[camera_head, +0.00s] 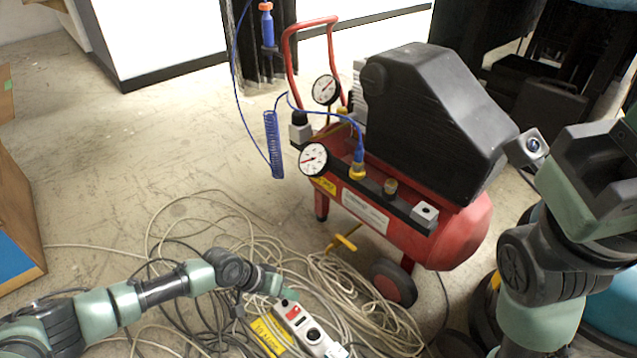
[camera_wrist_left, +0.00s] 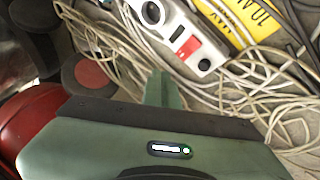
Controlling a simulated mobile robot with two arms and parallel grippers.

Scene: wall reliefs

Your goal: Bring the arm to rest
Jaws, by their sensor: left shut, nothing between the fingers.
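My left arm (camera_head: 120,305) reaches in from the lower left in the head view. Its left gripper (camera_head: 285,293) is shut and empty, beside a white and grey power box (camera_head: 302,325) among the cables. In the left wrist view the shut green fingers (camera_wrist_left: 163,90) point toward the same box (camera_wrist_left: 190,38), with cables behind them; I cannot tell whether they touch anything. My right arm (camera_head: 545,265) stands bent at the right edge of the head view. Its gripper does not show.
A red air compressor (camera_head: 465,235) with a black cover stands on the floor between my arms. Loose white cables (camera_head: 375,320) are heaped in front of it. A blue coiled hose (camera_head: 273,145) hangs at its left. Bare floor (camera_head: 120,145) lies at the upper left.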

